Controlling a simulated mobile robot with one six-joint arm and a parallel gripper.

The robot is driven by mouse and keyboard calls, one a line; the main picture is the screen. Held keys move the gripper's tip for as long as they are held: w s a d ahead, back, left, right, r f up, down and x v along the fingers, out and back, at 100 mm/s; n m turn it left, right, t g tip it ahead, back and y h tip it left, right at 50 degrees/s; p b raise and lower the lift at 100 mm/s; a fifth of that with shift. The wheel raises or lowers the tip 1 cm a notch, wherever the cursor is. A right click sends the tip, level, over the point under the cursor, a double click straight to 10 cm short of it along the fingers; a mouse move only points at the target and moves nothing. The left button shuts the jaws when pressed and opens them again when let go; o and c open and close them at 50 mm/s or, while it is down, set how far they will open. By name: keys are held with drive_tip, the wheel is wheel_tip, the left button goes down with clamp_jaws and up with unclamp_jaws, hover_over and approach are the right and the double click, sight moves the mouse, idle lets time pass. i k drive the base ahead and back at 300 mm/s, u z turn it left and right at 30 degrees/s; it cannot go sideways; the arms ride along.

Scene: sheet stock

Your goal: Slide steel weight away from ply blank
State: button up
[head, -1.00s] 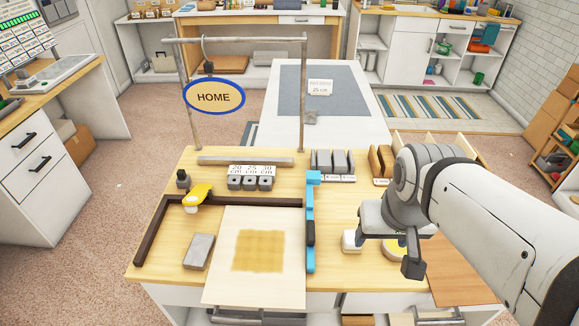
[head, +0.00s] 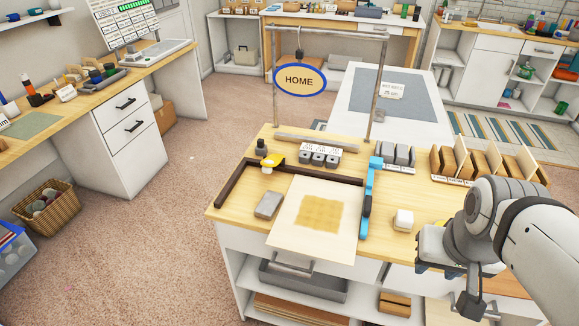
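A plain grey block, which looks like the steel weight (head: 268,205), lies flat on the wooden bench top. It sits close against the left edge of the ply blank (head: 288,226); I cannot tell if they touch. The blank is a pale square sheet with a darker tan patch, its near end reaching the bench's front edge. My gripper (head: 448,284) is at the lower right, well away from both. Its fingers look apart with nothing between them.
A dark L-shaped fence (head: 232,184) borders the blank's left and far sides. A blue bar (head: 371,190) lines the right side. A white block (head: 403,220) sits further right. Bare bench shows left of the weight.

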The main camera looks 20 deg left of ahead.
sight(269, 205)
drive_tip(key=u, duration=2.25)
drive_tip(key=k, duration=0.9)
drive_tip(key=z, duration=0.85)
drive_tip(key=i, duration=1)
drive_tip(key=z, duration=0.05)
drive_tip(key=k, duration=0.15)
drive_tip(key=u, duration=0.1)
